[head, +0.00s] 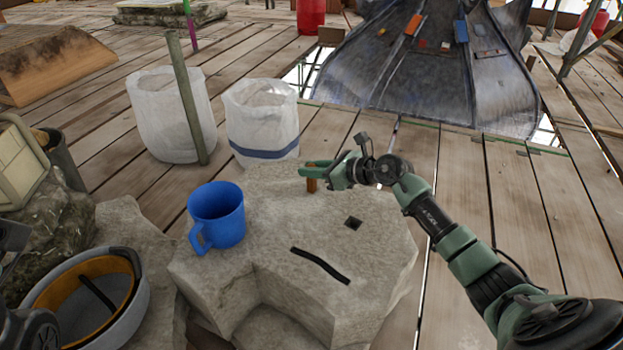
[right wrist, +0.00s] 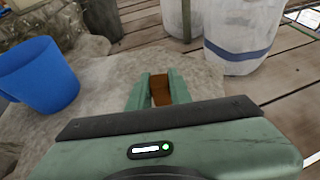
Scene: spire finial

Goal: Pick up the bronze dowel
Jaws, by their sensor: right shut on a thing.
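The bronze dowel (head: 312,185) is a short brown peg at the back of the pale stone block (head: 290,285). My right gripper (head: 312,172) is shut on it, with a green finger on each side. In the right wrist view the dowel (right wrist: 161,90) shows between the two green fingers (right wrist: 160,92). The dowel's lower end is at or close to the stone top; I cannot tell whether it touches. At the left edge of the head view a dark part of my left arm shows, but its fingers do not.
A blue mug (head: 217,214) stands on the stone, left of the dowel. A black strip (head: 320,265) and a small dark square (head: 353,223) lie on its top. White bags (head: 262,118) stand behind. An upturned helmet (head: 135,300) lies at lower left.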

